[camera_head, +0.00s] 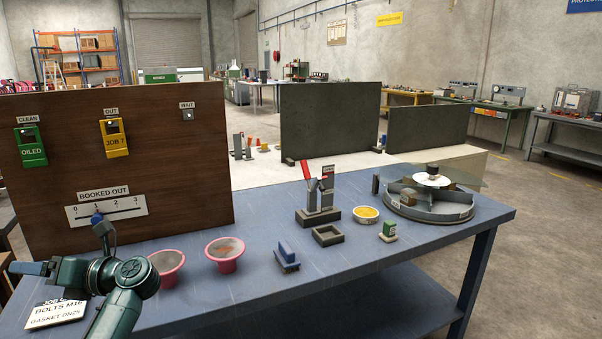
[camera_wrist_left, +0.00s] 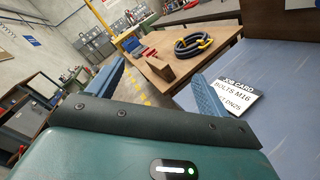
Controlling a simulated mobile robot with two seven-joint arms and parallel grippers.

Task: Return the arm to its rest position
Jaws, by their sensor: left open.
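My left arm comes in at the lower left of the head view. Its gripper (camera_head: 28,268) points left over the near left end of the blue table (camera_head: 330,262). In the left wrist view the two blue fingers of this gripper (camera_wrist_left: 158,72) stand wide apart with nothing between them. A white job card (camera_head: 58,311) lies just below the gripper; it also shows in the left wrist view (camera_wrist_left: 236,94), near the right finger. A round grey compartmented tray (camera_head: 428,212) with a white disc (camera_head: 433,180) above it stands at the far right, well apart from the gripper. My right gripper is out of view.
A brown board (camera_head: 165,130) with tags and a slider stands behind the arm. Two pink bowls (camera_head: 225,254) sit right of the arm. A blue block (camera_head: 287,257), a dark square frame (camera_head: 327,236) and a yellow-filled bowl (camera_head: 366,214) stand further right.

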